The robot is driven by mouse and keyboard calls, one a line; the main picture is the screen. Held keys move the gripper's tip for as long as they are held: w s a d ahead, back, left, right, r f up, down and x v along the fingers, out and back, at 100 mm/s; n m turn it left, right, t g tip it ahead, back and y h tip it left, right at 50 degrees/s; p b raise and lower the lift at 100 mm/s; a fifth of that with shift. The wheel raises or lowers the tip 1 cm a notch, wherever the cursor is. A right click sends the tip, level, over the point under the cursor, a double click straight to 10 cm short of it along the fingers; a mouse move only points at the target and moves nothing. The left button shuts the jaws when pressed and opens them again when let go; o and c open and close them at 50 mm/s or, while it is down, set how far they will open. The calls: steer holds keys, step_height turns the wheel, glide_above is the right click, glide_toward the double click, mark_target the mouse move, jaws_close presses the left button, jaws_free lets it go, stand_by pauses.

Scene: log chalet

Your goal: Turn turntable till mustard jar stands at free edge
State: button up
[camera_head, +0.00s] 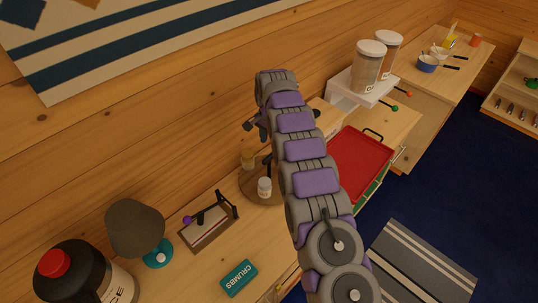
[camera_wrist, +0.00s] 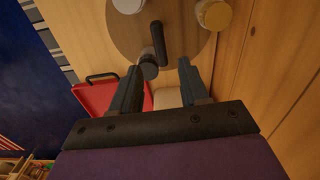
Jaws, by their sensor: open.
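The round brown turntable (camera_head: 252,188) stands on the wooden counter, partly hidden by my arm; its disc (camera_wrist: 180,45) fills the top of the wrist view. A jar with a yellowish top, seemingly the mustard jar (camera_head: 248,160), stands on its wall side; it appears at the upper right in the wrist view (camera_wrist: 213,14). A white-topped jar (camera_head: 264,187) stands on the side nearer the camera and shows at the wrist view's top edge (camera_wrist: 128,4). A dark bar with a grey round end (camera_wrist: 149,66) rises from the disc. My gripper (camera_wrist: 158,68) is open, its fingertips either side of that end; contact is unclear.
A red tray (camera_head: 362,163) lies right of my arm. The log wall is close behind. Canisters (camera_head: 369,68) stand farther back.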

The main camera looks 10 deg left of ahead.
mark_target(269, 155)
step_height(269, 155, down, 8)
steer(key=shift+f, duration=0.1)
steer(key=shift+c, duration=0.4)
jaws_close()
stand_by(0.5)
